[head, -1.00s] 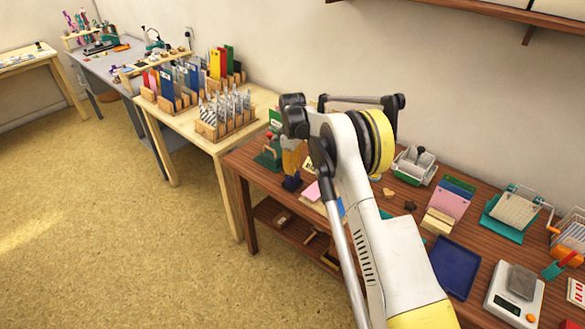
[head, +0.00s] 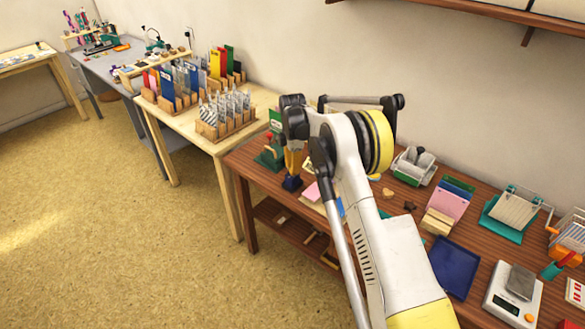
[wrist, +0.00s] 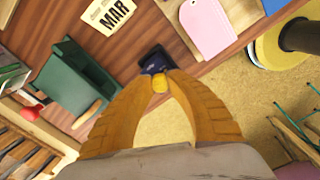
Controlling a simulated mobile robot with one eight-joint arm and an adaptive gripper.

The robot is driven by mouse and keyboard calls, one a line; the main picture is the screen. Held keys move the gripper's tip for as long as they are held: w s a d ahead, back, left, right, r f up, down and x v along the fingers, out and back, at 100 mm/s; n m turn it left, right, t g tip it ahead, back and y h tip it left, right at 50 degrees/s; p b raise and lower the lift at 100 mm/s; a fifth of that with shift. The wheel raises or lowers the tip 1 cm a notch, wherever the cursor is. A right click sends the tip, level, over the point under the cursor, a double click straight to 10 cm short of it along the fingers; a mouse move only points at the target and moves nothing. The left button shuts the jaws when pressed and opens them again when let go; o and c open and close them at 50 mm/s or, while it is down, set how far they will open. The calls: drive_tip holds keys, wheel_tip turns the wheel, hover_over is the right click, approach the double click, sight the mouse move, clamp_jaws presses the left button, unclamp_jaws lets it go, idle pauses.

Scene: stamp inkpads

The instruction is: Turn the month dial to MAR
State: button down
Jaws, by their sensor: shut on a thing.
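My gripper (wrist: 160,78) has orange ridged fingers, pointing down at the left end of the brown table in the head view (head: 293,166). Just beyond the fingertips is a dark blue block (wrist: 152,59), under the gripper in the head view (head: 291,183). The fingers hide part of it. No month lettering on the dial is readable.
A green device (wrist: 75,80) with a wooden handle stands close left of the gripper in the wrist view. A pink tag (wrist: 206,27) lies to the right. The table's edge and the floor (wrist: 235,95) are close by. A blue tray (head: 455,266) is farther right.

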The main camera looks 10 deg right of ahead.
drive_tip(key=shift+n, duration=1.2)
drive_tip(key=c, duration=1.2)
unclamp_jaws()
wheel_tip(320, 180, up, 12)
